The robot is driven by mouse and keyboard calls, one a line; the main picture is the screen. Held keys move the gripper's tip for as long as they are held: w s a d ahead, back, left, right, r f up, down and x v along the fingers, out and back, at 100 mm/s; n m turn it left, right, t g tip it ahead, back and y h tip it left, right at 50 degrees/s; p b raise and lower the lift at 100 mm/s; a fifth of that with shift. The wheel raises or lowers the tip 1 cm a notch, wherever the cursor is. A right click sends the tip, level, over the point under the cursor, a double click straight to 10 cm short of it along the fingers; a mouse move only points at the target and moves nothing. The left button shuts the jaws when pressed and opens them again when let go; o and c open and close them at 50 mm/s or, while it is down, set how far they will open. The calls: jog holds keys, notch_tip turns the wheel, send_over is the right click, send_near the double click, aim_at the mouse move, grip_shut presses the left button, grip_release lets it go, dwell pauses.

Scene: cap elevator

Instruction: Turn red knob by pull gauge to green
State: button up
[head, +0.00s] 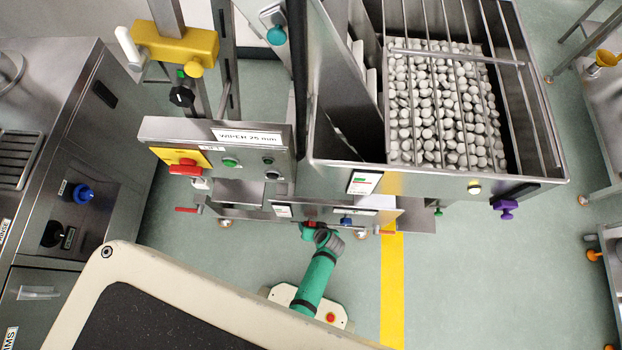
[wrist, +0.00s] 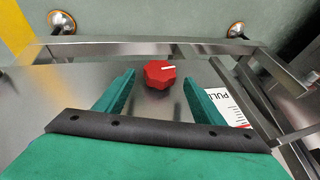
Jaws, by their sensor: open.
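The red knob (wrist: 158,75) is a lobed red dial with a white mark, on a steel panel in the wrist view. It shows between the tips of my gripper (wrist: 160,82), whose two green fingers are apart, one on each side of it. I cannot tell whether they touch it. The pull gauge (wrist: 226,104) is a white plate lettered PULL, right of the knob and partly hidden by the right finger. Its pointer and green zone are not readable. In the head view my gripper (head: 314,231) is at the low front panel, where the knob is mostly hidden.
A blue knob (head: 346,221) sits on the same low panel, to the right. A control box (head: 220,150) with a red switch (head: 185,168) overhangs at upper left. The cap hopper (head: 340,170) rises at upper right. Open floor with a yellow stripe (head: 392,290) lies in front.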

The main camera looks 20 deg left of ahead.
jog(key=shift+x, duration=1.5)
jog(key=shift+c, duration=0.4)
jog(key=c, duration=1)
jog(key=shift+d, duration=0.1)
jog(key=y, duration=0.2)
jog(key=shift+w+d+f+m+g+y, duration=0.1)
jog(key=shift+d+m+g+y, duration=0.15)
jog(key=shift+m+g+y, duration=0.05)
jog(key=shift+d+f+m+g+y, duration=0.1)
jog(key=shift+m+g+y, duration=0.1)
jog(key=shift+y, duration=0.65)
jog(key=shift+d+f+m+g+y, duration=0.1)
jog(key=shift+m+g+y, duration=0.1)
jog(key=shift+y, duration=1.05)
jog(key=shift+s+f+y, duration=0.15)
jog(key=shift+s+y, duration=0.05)
jog(key=shift+y, duration=0.1)
